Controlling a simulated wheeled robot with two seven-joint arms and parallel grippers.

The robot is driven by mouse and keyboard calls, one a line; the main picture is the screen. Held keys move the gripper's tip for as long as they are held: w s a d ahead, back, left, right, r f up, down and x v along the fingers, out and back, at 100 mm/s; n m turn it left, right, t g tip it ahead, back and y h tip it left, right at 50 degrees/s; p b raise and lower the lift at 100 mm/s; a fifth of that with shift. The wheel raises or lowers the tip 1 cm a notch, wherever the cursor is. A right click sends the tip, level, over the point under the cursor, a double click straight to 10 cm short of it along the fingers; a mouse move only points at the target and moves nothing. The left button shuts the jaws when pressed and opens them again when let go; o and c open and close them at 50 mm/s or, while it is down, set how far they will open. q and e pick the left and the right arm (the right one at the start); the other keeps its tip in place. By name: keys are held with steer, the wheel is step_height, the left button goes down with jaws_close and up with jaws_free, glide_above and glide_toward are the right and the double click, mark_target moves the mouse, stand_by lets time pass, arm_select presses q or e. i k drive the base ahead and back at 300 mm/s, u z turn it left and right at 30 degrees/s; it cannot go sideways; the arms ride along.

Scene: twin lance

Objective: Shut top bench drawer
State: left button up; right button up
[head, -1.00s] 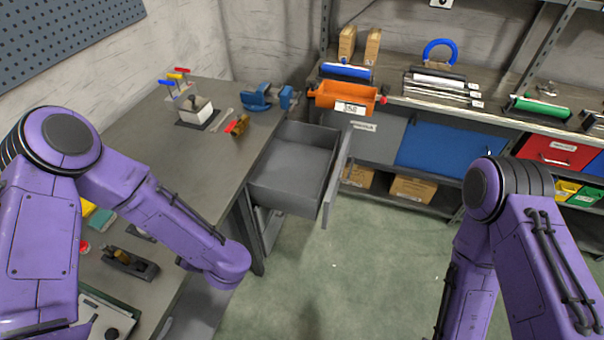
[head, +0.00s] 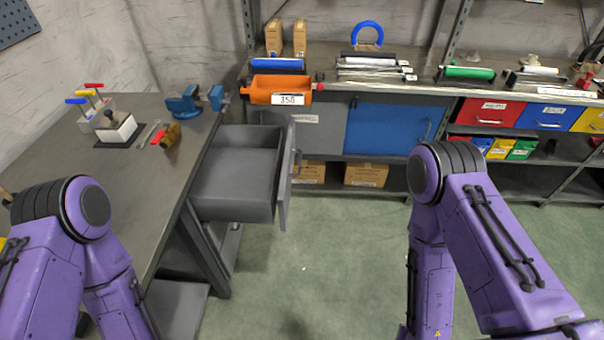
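The top bench drawer (head: 236,184) is a grey, empty-looking tray pulled out from the right side of the workbench (head: 130,165). Its front panel (head: 286,175), with a handle (head: 297,163) on the outer face, faces right. The drawer stands well open over the floor. My two purple arms show at the lower left and lower right, both apart from the drawer. Neither gripper is in view; both arms run out of the bottom of the picture.
A blue vise (head: 195,100), a brass-coloured piece (head: 171,134) and a white block on a dark base (head: 116,128) are on the bench. An orange bin (head: 281,90) sits on the back shelf, behind the drawer. Green floor (head: 330,260) is clear right of the drawer.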

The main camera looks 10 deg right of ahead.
mark_target(245, 170)
steer(key=z, duration=0.45)
steer(key=i, duration=1.15)
steer(key=u, duration=0.55)
steer(key=k, duration=0.5)
steer(key=z, duration=2)
steer(key=i, duration=1.1)
steer(key=u, duration=2.7)
steer(key=i, duration=0.5)
